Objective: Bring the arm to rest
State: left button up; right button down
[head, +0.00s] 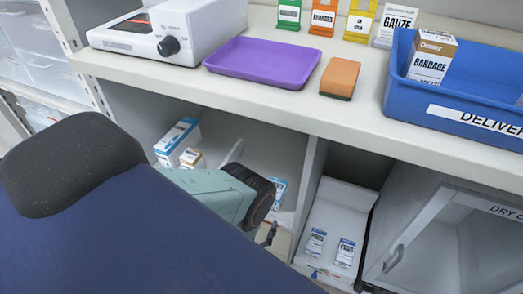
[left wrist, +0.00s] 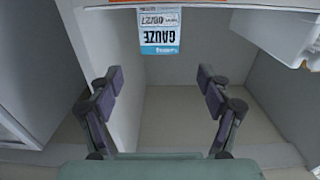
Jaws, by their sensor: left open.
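My left arm comes in from the left in the head view, in front of the open shelves below the counter. My left gripper (head: 266,212) is by the shelf front, with its fingers mostly hidden by its own body. In the left wrist view my left gripper (left wrist: 159,88) shows two fingers spread wide with nothing between them. A gauze box (left wrist: 159,30) appears upside down ahead of the fingers, apart from them. My right gripper is not in view.
The counter (head: 180,80) above holds a purple tray (head: 262,65), a sponge (head: 340,77), a white device (head: 150,30) and a blue bin (head: 440,95) with a bandage box (head: 431,57). Small boxes (head: 178,138) stand on the shelf. A grey cabinet (head: 415,240) is at the right.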

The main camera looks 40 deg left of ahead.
pick_arm(q)
jog(key=b, duration=0.8)
send_near(280, 180)
jog(key=x, duration=0.5)
jog(key=shift+w+a+f, duration=0.25)
jog(key=shift+w+f, duration=0.05)
jog(key=shift+f, duration=0.25)
jog(key=shift+s+p, duration=0.2)
jog(key=shift+p, duration=0.1)
